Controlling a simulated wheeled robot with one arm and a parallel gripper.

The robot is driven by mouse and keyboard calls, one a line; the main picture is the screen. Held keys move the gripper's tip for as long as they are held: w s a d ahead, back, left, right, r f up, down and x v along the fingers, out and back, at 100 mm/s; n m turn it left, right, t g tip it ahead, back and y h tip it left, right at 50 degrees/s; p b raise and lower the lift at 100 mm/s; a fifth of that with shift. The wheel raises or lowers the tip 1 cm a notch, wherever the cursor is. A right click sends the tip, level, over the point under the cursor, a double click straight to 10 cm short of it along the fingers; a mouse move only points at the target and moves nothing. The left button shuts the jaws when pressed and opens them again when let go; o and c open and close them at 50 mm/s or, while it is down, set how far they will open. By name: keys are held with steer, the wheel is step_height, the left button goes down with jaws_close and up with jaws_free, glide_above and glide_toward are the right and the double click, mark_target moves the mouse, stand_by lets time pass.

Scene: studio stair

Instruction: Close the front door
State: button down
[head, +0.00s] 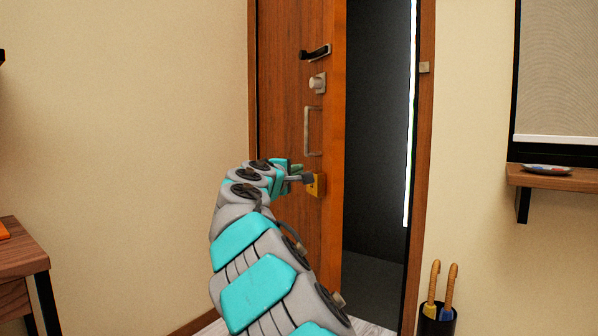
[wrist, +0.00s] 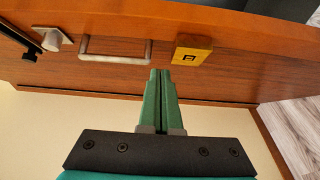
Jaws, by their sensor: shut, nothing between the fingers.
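The front door (head: 283,95) is a brown wooden leaf standing partly open, with a dark gap (head: 375,150) to the right of its edge. It carries a black lever handle (head: 316,52), a round knob (head: 317,83), a metal pull bar (head: 307,130) and a yellow block with a square mark (head: 318,188). In the wrist view the pull bar (wrist: 115,60) and yellow block (wrist: 194,48) lie ahead of the fingers. My gripper (wrist: 160,72) is shut and empty, pointing at the door face beside the yellow block. I cannot tell whether it touches the door.
The door frame's right post (head: 424,150) borders the gap. An umbrella stand (head: 436,322) with two handles is at its lower right. A wall shelf (head: 550,181) holding a small dish (head: 547,169) is at right. A wooden table (head: 22,255) is at left.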

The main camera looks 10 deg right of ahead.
glide_toward(325, 163)
steer(key=w, duration=0.4)
steer(key=shift+w+d+f+p, duration=0.1)
steer(key=shift+w+d+p, duration=0.1)
steer(key=shift+d, duration=0.6)
steer(key=shift+w+d+p, duration=0.15)
steer(key=shift+d, duration=0.6)
